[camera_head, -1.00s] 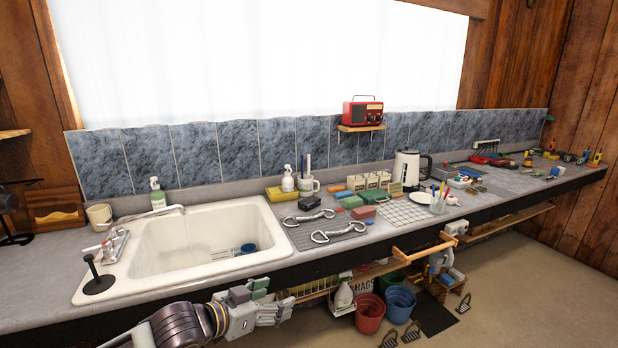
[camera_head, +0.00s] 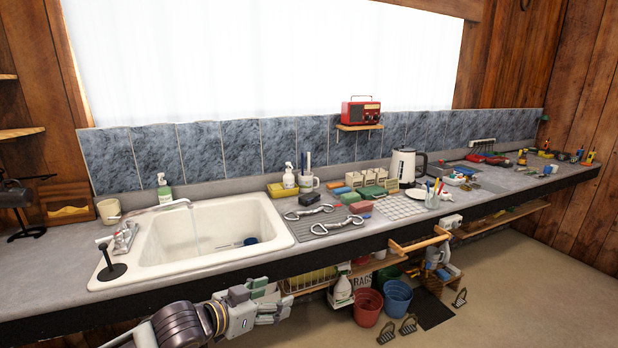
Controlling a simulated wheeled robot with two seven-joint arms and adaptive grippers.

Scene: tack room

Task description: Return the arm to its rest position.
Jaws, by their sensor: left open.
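My left arm comes in at the bottom left, in front of the counter (camera_head: 60,290). My left gripper (camera_head: 283,304) is open, with nothing seen between its fingers. It is below the counter's front edge, to the front right of the white sink (camera_head: 280,237), and apart from both. My right gripper is not in view.
Two metal bits (camera_head: 322,223) lie on a grey mat right of the sink. A wooden bar (camera_head: 420,242) juts from the counter front. Below are a rack, a spray bottle (camera_head: 342,290), a red bucket (camera_head: 368,305) and a blue bucket (camera_head: 396,298). The floor (camera_head: 520,300) at right is clear.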

